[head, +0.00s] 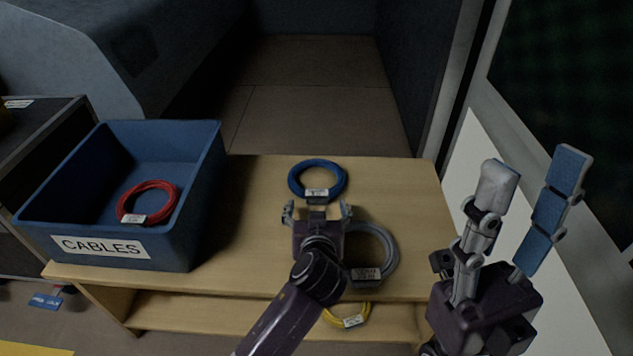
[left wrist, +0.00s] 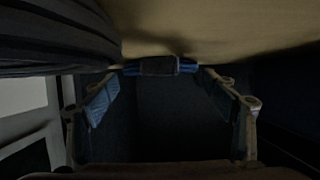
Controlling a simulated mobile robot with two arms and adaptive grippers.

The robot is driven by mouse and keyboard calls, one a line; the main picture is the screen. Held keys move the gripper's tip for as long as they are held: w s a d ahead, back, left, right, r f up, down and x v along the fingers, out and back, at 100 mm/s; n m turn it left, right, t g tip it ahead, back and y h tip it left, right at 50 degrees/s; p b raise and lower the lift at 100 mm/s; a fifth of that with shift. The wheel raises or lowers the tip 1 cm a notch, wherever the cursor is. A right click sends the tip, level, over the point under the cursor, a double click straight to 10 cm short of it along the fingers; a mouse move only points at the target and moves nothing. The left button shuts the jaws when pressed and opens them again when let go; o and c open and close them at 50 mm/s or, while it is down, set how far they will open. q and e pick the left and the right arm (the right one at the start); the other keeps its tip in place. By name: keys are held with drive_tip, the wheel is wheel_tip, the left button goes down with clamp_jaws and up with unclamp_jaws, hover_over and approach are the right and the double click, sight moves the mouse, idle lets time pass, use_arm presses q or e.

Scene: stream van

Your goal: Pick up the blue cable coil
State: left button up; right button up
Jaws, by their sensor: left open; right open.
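The blue cable coil (head: 317,164) lies flat on the table's far middle, with a pale label on its near side. In the left wrist view a short piece of the blue coil (left wrist: 188,66) and its dark tag show between the fingertips' far ends. My left gripper (head: 317,210) is open and empty, just on the near side of the coil, with its fingers pointing toward it. It also shows in the left wrist view (left wrist: 160,88). My right gripper (head: 527,195) is open, raised at the right with its fingers pointing up, away from the coil.
A blue bin (head: 208,190) labelled CABLES stands at the table's left with a red coil (head: 152,185) inside. A grey coil (head: 391,246) lies beside my left gripper, partly hidden. A yellow coil (head: 350,318) is on the lower shelf. The table's (head: 405,195) right side is clear.

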sight(317, 199)
use_arm(q)
drive_tip(key=b+x, duration=0.1)
drive_tip(key=x, duration=0.2)
drive_tip(key=shift+w+f, duration=0.15)
drive_tip(key=c, duration=2)
